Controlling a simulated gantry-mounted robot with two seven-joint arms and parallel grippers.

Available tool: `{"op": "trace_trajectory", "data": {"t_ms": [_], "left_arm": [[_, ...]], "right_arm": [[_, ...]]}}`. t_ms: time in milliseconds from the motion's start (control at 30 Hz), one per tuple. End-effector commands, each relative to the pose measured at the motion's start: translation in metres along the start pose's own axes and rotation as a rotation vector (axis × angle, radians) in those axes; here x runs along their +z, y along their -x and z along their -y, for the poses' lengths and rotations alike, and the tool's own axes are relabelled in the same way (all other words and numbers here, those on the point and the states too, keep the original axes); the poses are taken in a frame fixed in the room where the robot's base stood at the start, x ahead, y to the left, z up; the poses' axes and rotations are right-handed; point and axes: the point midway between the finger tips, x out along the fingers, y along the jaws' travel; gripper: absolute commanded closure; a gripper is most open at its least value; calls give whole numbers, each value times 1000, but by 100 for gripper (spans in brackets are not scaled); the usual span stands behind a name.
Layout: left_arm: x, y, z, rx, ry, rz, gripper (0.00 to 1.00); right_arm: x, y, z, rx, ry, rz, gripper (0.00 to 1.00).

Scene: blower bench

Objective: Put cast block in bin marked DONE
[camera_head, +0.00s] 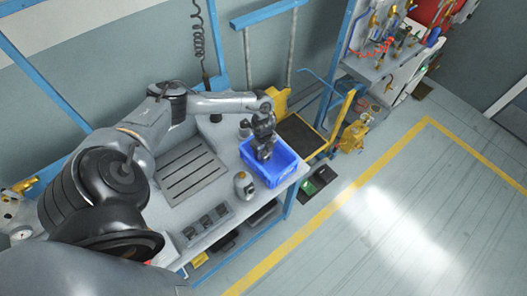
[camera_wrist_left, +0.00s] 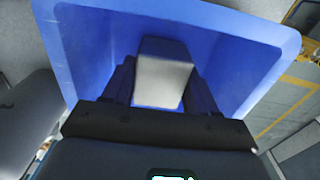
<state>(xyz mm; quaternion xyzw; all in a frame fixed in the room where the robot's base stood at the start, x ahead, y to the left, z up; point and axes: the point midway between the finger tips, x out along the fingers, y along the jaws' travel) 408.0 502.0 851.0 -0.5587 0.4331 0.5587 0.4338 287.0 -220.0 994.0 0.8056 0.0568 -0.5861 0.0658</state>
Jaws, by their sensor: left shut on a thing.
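A blue bin (camera_head: 284,173) stands at the right end of the grey workbench. I cannot read any marking on it. My left gripper (camera_head: 264,156) reaches down over the bin from the left. In the left wrist view the gripper is shut on the pale grey cast block (camera_wrist_left: 162,80), one dark finger on each side of it. The blue bin's walls (camera_wrist_left: 265,45) surround the block in that view. I cannot tell whether the block touches the bin floor. My right gripper is not in view.
A small grey canister (camera_head: 243,186) stands on the bench in front of the bin. A slotted plate (camera_head: 190,172) and a tray of small parts (camera_head: 207,224) lie to its left. A yellow cart (camera_head: 340,120) stands beyond the bench's right end. The floor at right is clear.

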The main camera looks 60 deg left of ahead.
Motion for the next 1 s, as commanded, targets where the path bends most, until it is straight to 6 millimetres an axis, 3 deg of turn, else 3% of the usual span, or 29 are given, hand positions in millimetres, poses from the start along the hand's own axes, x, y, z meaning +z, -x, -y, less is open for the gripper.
{"op": "trace_trajectory", "data": {"t_ms": [100, 133, 267, 667, 1000], "left_arm": [[0, -4, 0, 0, 0, 0, 87], [0, -3, 0, 0, 0, 0, 38], [0, -3, 0, 0, 0, 0, 18], [0, 3, 0, 0, 0, 0, 17], [0, 53, 1, -2, -1, 0, 17]], "right_arm": [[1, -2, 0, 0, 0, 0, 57], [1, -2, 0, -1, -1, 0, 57], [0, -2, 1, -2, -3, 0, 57], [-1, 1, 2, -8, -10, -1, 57], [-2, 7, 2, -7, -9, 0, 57]]}}
